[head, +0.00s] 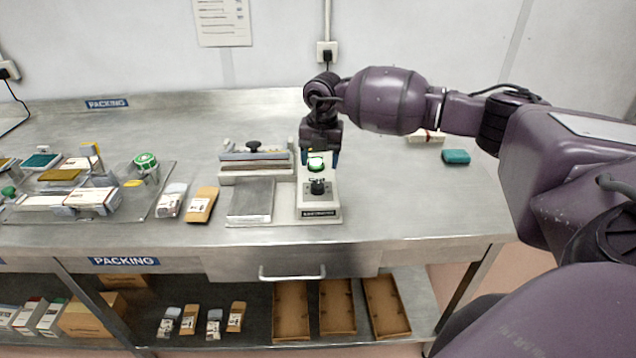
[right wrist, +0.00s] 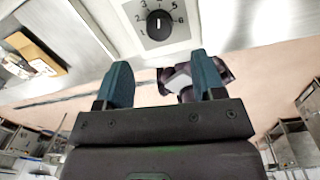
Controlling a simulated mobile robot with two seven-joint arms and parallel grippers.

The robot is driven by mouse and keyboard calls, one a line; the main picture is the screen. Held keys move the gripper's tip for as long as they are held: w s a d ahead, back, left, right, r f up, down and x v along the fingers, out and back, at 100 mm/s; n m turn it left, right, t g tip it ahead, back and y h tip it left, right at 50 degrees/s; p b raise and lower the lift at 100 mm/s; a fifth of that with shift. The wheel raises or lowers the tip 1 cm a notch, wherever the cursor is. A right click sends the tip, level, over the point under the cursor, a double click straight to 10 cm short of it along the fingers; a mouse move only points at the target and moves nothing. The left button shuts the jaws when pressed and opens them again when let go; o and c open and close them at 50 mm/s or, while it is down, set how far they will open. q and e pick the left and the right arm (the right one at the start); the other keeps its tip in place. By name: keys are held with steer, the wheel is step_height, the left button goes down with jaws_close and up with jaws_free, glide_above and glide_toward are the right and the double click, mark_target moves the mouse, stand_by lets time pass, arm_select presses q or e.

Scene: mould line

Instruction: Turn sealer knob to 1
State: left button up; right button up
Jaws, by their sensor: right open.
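The sealer is a pale machine with a grey plate (head: 251,199) and a control box (head: 319,212) at its right. The black sealer knob (head: 317,187) is on top of that box, below a lit green lamp (head: 316,163). In the right wrist view the knob (right wrist: 160,24) sits on a grey dial numbered 1 to 6. Its white mark points to the top of the picture, between 3 and 5. My right gripper (head: 319,157) is open and empty above the box, with its fingers apart from the knob; its fingers (right wrist: 162,72) also show in the wrist view. My left gripper is out of view.
Brown and grey packets (head: 201,205) lie left of the sealer, beside a clear board with boxes (head: 93,198). A teal block (head: 456,157) lies behind at the right. A drawer handle (head: 292,275) projects below the front edge. The right front worktop is clear.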

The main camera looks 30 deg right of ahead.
mark_target(318, 185)
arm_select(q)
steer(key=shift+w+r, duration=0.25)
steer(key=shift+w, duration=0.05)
arm_select(e)
step_height(318, 185, down, 8)
steer(key=shift+w+a+r, duration=0.15)
steer(key=shift+c, duration=0.4)
steer(key=c, duration=0.9)
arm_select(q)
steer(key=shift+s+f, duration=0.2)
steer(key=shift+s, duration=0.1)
arm_select(e)
steer(key=shift+o, duration=0.2)
